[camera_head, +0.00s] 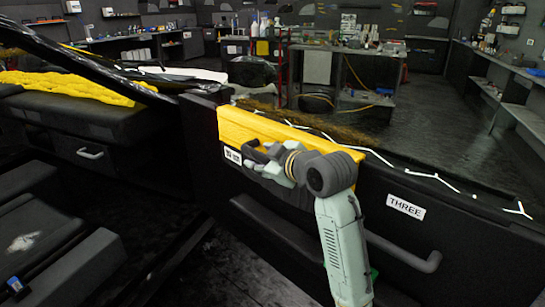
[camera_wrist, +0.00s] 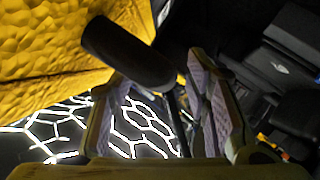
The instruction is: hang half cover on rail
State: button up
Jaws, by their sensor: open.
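A yellow half cover (camera_head: 285,127) lies along the top edge of the dark door panel, which I take as the rail (camera_head: 375,158), and drapes down its near side. My gripper (camera_head: 257,158) is in front of the cover's left part, near a small white label. In the wrist view, the cover's quilted yellow surface (camera_wrist: 50,45) fills the upper left. The fingers of my gripper (camera_wrist: 155,85) are apart with no cloth seen between them. A dark rounded bar (camera_wrist: 130,52) crosses close to the fingertips. My arm hides part of the cover's right end and lower edge.
Another yellow quilted cover (camera_head: 65,85) lies on a dark ledge at the left. The door has a label reading THREE (camera_head: 405,207) and a grey pull handle (camera_head: 405,252) below it. Workbenches (camera_head: 345,75) stand behind, with dark open floor between.

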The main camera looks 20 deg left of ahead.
jog(key=shift+w+a+f, duration=0.15)
jog(key=shift+w+a, duration=0.15)
jog(key=shift+a, duration=0.05)
grip_shut()
dwell(0.4)
jog(key=shift+r, duration=0.2)
jog(key=shift+r+p, duration=1.15)
jog(key=shift+r, duration=0.1)
jog(key=s+a, duration=0.3)
jog(key=s, duration=0.4)
jog(key=shift+s, duration=0.2)
dwell(0.6)
